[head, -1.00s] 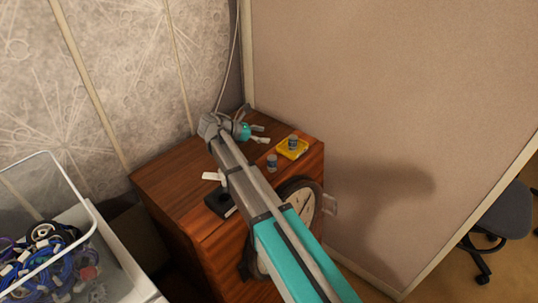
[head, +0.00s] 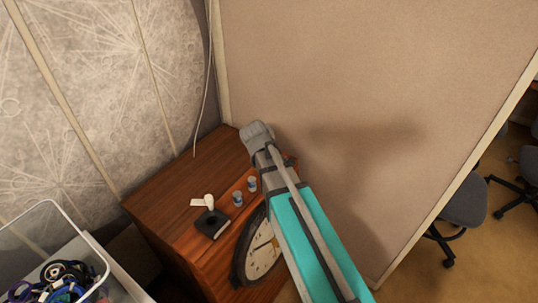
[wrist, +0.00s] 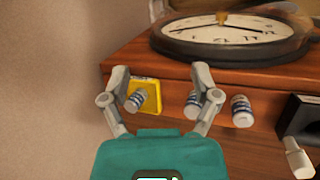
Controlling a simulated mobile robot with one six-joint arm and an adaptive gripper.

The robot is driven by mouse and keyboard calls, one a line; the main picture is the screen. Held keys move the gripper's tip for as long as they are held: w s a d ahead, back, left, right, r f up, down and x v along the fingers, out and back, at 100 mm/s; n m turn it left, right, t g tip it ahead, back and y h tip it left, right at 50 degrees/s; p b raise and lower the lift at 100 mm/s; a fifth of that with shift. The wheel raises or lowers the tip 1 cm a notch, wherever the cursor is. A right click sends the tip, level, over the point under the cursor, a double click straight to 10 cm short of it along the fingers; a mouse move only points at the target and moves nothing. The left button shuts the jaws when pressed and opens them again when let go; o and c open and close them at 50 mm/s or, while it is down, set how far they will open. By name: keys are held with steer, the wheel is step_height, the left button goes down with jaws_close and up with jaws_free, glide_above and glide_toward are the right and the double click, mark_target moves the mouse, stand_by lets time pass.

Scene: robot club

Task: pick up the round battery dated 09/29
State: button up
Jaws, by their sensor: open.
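Three small round batteries with blue-and-white labels show in the wrist view. One battery (wrist: 139,100) is at a yellow pad (wrist: 150,86), inside the left finger. The middle battery (wrist: 193,106) is just inside the right finger. The third battery (wrist: 241,112) is outside it, to the right. The dates are too small to read. My gripper (wrist: 161,74) is open, with nothing held between its fingers. In the head view, two batteries, a nearer one (head: 238,198) and a farther one (head: 252,184), stand on the cabinet; my arm hides the gripper and the pad.
The wooden cabinet (head: 165,198) has a round clock (head: 262,248) at its front. A black object (head: 212,223) and a white object (head: 209,201) are left of the batteries. A beige partition (head: 370,70) rises behind. A bin of cables (head: 60,275) is at lower left.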

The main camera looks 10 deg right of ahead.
steer(key=s+d+r+m+y+p, duration=0.1)
steer(key=s+r+m+y+p, duration=0.4)
steer(key=s+r+m+p, duration=0.2)
steer(key=shift+s+r+m+p, duration=0.3)
steer(key=shift+s+m+p, duration=0.25)
steer(key=shift+s, duration=0.4)
